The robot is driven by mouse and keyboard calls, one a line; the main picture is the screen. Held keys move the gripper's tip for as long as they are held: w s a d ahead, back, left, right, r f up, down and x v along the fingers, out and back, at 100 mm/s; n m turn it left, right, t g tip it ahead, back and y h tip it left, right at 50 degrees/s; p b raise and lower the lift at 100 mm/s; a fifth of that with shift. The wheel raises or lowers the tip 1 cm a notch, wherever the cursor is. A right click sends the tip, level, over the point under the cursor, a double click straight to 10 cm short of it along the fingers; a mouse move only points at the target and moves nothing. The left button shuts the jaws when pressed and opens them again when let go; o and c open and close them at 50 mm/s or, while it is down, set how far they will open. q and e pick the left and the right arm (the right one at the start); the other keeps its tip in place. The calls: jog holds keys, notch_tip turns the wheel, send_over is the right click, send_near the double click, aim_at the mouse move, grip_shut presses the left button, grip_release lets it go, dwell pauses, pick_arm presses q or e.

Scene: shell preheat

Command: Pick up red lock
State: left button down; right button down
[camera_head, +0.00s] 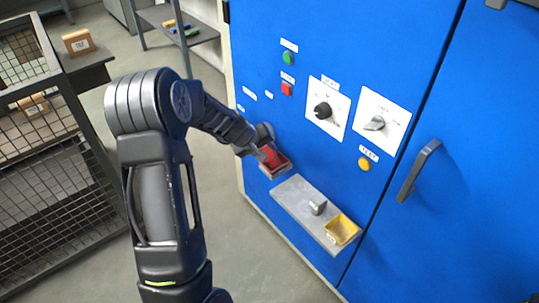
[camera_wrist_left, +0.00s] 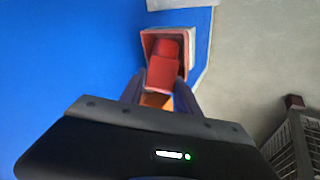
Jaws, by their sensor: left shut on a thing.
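The red lock (camera_head: 269,155) is at my left gripper (camera_head: 262,152), just above a small red tray (camera_head: 282,170) on the front of the blue cabinet. In the left wrist view the red lock (camera_wrist_left: 162,73) lies between and ahead of the fingers of my left gripper (camera_wrist_left: 157,98), which is shut on it. Behind the lock is the open red tray (camera_wrist_left: 149,38). An orange patch shows between the fingers; I cannot tell what part it is. Whether the lock touches the tray is unclear. My right gripper is out of view.
A grey shelf (camera_head: 294,199) on the blue cabinet (camera_head: 330,45) holds a grey piece (camera_head: 317,207) and a yellow bin (camera_head: 341,229). Knobs, buttons and a dark door handle (camera_head: 418,171) stick out. A wire cage (camera_head: 50,150) stands left; bare floor lies between.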

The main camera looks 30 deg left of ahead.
aim_at(264, 149)
pick_arm(q)
notch_tip(264, 149, up, 10)
jog(key=p, duration=0.4)
dwell(0.3)
dwell(0.5)
